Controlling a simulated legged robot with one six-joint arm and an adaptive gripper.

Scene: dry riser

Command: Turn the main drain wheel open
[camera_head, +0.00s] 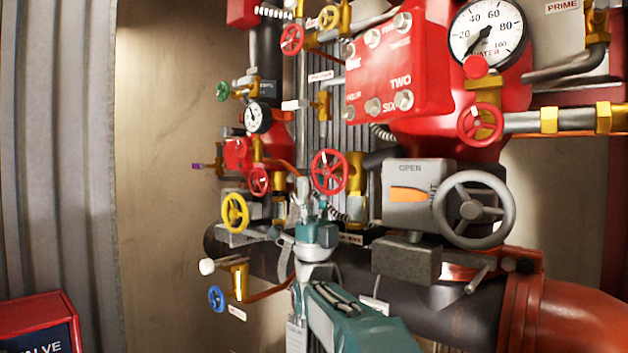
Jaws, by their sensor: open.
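A red spoked wheel (329,172) sits on a brass valve (356,182) in the middle of the head view. It is the wheel closest to my gripper, but I cannot read a label that names it as the main drain. My gripper (308,196) points upward just below and left of this wheel. It is open, and no object shows between its fingers. Contact with the wheel cannot be made out. My teal arm hides part of the pipework behind it.
Smaller red (259,181), yellow (235,212) and blue (217,299) wheels are on the left. A thick dark pipe (440,300) runs low across. Bare wall (160,150) lies left.

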